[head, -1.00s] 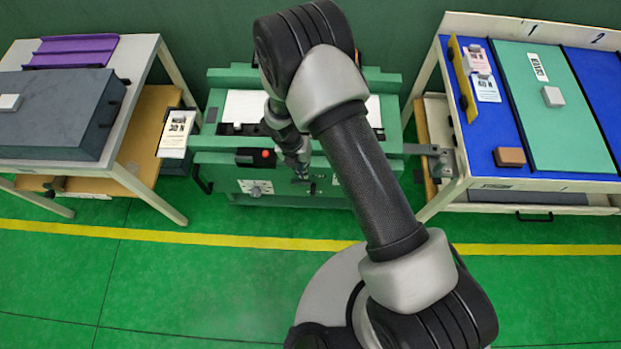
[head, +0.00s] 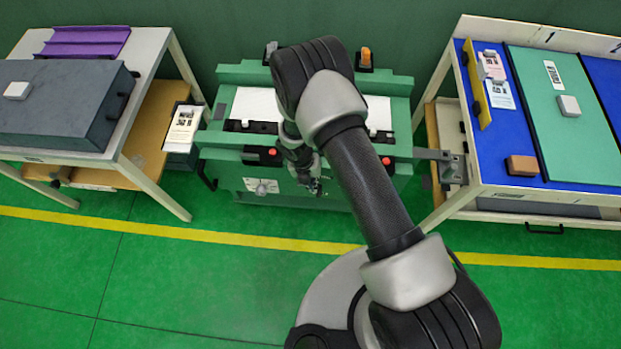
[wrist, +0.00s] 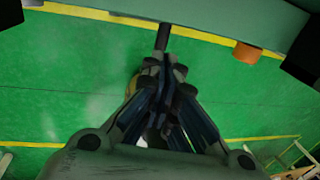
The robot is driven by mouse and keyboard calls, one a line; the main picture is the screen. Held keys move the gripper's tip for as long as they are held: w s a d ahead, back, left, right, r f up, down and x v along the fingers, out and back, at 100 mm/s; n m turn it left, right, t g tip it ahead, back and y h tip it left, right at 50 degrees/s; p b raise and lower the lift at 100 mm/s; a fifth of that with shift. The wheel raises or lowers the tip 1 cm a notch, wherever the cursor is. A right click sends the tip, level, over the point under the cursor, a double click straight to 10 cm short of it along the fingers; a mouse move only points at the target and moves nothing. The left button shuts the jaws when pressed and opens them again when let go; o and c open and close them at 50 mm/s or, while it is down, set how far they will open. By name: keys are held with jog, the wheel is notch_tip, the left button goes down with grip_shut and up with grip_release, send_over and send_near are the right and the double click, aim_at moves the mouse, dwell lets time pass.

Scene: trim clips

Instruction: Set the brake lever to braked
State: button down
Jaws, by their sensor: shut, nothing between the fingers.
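My gripper (head: 317,189) is low at the front face of the green machine (head: 225,170), right of the white dial plate (head: 262,186). In the wrist view my gripper (wrist: 165,65) has its fingers closed together with nothing between them. A dark rod (wrist: 162,37), which looks like the brake lever, sticks out just past the fingertips. I cannot tell whether the fingertips touch it. In the head view my gripper and wrist cover that spot, so the lever's setting cannot be read.
Black boxes with red buttons (head: 271,152) sit on the machine's front rail on both sides of my arm. An orange cylinder (head: 365,57) stands at its back right. Tables flank the machine, with a blue and green top (head: 555,120) at right. The floor in front is clear.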

aim_at(319, 195)
jog(key=f+b, duration=0.1)
jog(key=f, duration=0.2)
jog(key=d+f+b, duration=0.1)
jog(key=f, duration=0.3)
jog(key=shift+d+f, duration=0.1)
jog(key=shift+d, duration=0.1)
jog(key=shift+s+d+f, duration=0.1)
jog(key=shift+d+f+y+p, duration=0.2)
jog(key=shift+f+y+p, duration=0.1)
jog(key=shift+y+p, duration=0.35)
jog(key=shift+d+f+b, duration=0.1)
jog(key=shift+f+b, duration=0.45)
jog(key=shift+b, duration=0.05)
jog(key=shift+r, duration=0.15)
jog(key=shift+r+p, duration=0.6)
jog(key=shift+r, duration=0.15)
